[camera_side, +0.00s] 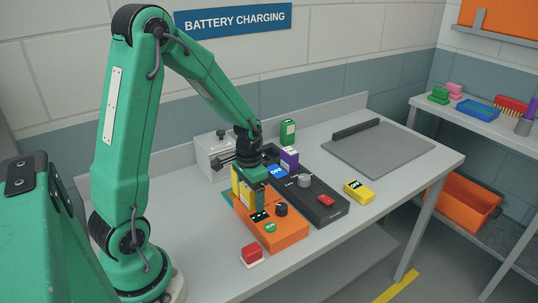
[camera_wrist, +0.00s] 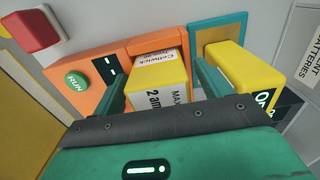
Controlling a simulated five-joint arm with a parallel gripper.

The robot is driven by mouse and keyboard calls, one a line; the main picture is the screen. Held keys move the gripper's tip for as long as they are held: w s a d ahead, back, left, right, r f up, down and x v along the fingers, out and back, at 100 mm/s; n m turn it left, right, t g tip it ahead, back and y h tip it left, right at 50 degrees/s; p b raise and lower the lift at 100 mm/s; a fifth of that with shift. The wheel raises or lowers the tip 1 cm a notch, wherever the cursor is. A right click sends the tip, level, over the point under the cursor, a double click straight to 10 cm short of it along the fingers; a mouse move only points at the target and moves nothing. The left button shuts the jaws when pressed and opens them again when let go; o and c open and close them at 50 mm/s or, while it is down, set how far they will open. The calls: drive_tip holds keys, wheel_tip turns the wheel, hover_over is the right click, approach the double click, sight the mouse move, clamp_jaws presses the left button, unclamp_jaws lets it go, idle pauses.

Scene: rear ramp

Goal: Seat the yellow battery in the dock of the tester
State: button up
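The orange tester (camera_side: 272,232) stands on the bench, its green RUN button (camera_wrist: 77,83) at one end. In the wrist view a yellow battery (camera_wrist: 158,72) with a white label stands between my fingers at the tester's dock end. My gripper (camera_side: 252,197) is low over that end, with a finger on each side of the battery and narrow gaps showing; it looks open around it. The gripper's body hides the battery's near part, and I cannot tell how deep its base sits. A second yellow battery (camera_wrist: 243,72) stands beside the right finger, by a teal-edged tray (camera_wrist: 220,20).
A black charger (camera_side: 318,212) with blue and purple batteries is close behind the tester. A yellow pack (camera_side: 358,191) lies to its right. A red-and-white block (camera_side: 251,255) lies in front. A grey mat (camera_side: 385,150) lies on the right, with free bench around it.

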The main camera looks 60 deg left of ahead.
drive_tip(key=shift+r, duration=0.1)
drive_tip(key=shift+r, duration=3.85)
drive_tip(key=shift+s+d+r, duration=0.15)
drive_tip(key=shift+d+r, duration=0.25)
drive_tip(key=shift+r, duration=0.15)
drive_tip(key=s+d+r+t, duration=0.5)
drive_tip(key=s+d+r, duration=0.5)
drive_tip(key=r, duration=0.1)
drive_tip(key=shift+s+t, duration=0.3)
drive_tip(key=shift+d+r, duration=0.1)
